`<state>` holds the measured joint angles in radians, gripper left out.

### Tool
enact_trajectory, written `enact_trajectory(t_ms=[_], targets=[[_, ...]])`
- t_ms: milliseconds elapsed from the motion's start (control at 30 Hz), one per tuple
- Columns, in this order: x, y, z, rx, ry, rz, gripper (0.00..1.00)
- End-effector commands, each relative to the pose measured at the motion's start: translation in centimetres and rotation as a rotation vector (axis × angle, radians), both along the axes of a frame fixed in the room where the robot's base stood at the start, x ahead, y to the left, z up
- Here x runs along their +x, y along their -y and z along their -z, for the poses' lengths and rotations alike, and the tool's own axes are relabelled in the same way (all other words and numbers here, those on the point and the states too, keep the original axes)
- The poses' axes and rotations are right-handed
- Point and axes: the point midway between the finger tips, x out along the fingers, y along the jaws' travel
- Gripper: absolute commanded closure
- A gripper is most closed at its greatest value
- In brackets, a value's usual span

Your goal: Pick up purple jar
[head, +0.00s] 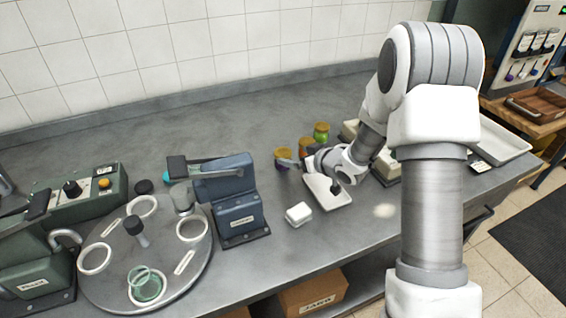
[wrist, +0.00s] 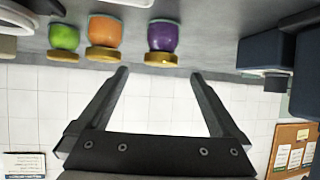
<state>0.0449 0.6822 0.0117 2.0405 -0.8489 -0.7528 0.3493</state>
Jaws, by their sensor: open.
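The purple jar (wrist: 163,37) with a gold lid appears upside down in the wrist view, near the top middle. In the head view the purple jar (head: 283,154) stands on the grey counter, leftmost of three jars and partly hidden by my gripper. My gripper (wrist: 159,73) is open, with nothing between its fingers. In the wrist view the jar lies beyond the fingertips, roughly centred on the gap, and appears apart from them. In the head view my gripper (head: 294,163) is low beside the jars.
An orange jar (wrist: 104,32) and a green jar (wrist: 64,37) stand beside the purple one. A blue-grey machine (head: 238,195) and a round turntable (head: 118,260) stand left. Counter behind the jars is clear.

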Motion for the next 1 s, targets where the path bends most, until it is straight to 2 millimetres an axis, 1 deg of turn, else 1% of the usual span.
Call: enact_trajectory(t_ms=[233, 367, 500, 633, 800, 833, 867, 1000], targets=[[1.3, -1.1, 0.8, 0.000, -0.001, -0.001, 0.00], [2.8, -2.3, 1.6, -0.001, -0.001, -0.004, 0.00], [4.1, -3.0, 2.3, -0.001, -0.001, 0.000, 0.00], [4.5, -3.2, 2.6, -0.001, -0.001, 0.002, 0.00], [4.5, -3.2, 2.6, -0.001, -0.001, 0.002, 0.00], [4.5, -3.2, 2.5, 0.000, -0.001, 0.001, 0.02], [4.4, -3.2, 2.5, 0.000, -0.001, 0.001, 0.07], [4.4, -3.2, 2.5, -0.001, -0.001, 0.001, 0.32]])
